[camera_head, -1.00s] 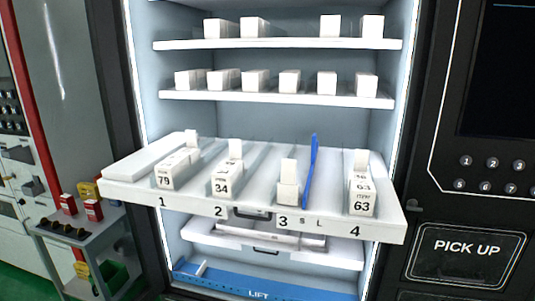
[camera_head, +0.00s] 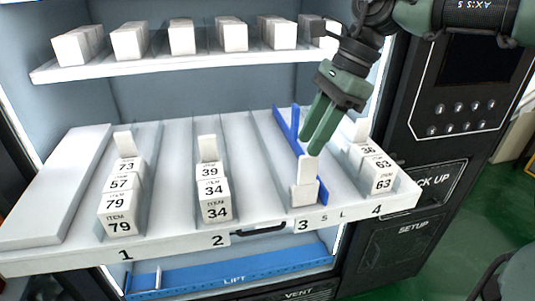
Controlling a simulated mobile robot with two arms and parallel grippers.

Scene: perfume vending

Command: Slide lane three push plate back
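The lane three push plate (camera_head: 304,172) is a white upright piece with a low white block at its foot. It stands near the front of lane three on the pulled-out white shelf (camera_head: 265,228), above the printed "3". A blue divider (camera_head: 288,124) runs along its right side and back. My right gripper (camera_head: 310,145), with green fingers, reaches down from the upper right. Its fingertips are just above and behind the plate's top; whether they touch it I cannot tell. The fingers look close together, and their gap is unclear. My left gripper is not in view.
Lanes one and two hold numbered white boxes (camera_head: 120,210) (camera_head: 214,200), and lane four holds boxes (camera_head: 382,178) right of the divider. An upper shelf (camera_head: 150,67) with more white boxes is above. A blue lift tray (camera_head: 235,270) lies below. The black control panel (camera_head: 455,105) stands at right.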

